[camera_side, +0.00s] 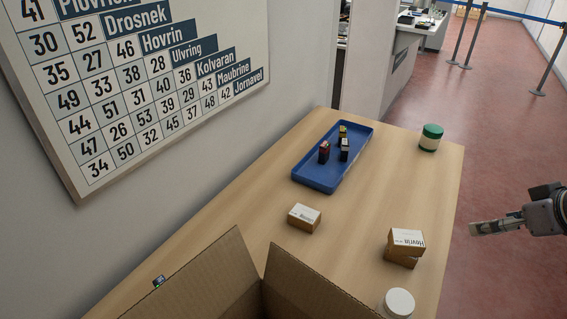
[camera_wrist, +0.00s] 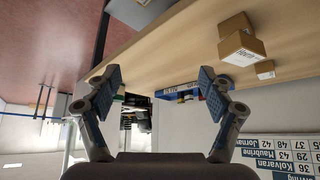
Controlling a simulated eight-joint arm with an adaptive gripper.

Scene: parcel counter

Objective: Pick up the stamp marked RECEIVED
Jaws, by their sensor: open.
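A blue tray (camera_side: 318,180) lies toward the far end of the wooden counter. In it stand several small stamps: a dark red one (camera_side: 324,153), a black and white one (camera_side: 344,152) and a yellow-topped one (camera_side: 342,130). Their markings are too small to read, so I cannot tell which says RECEIVED. My gripper (camera_side: 476,229) is at the right, out beyond the counter's right edge and well apart from the tray. In the wrist view my gripper (camera_wrist: 160,82) has its fingers spread wide with nothing between them; the tray (camera_wrist: 160,94) shows beyond them, partly hidden.
An open cardboard box (camera_side: 210,285) fills the front. A wall board (camera_side: 140,80) hangs left. The counter's middle is clear.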

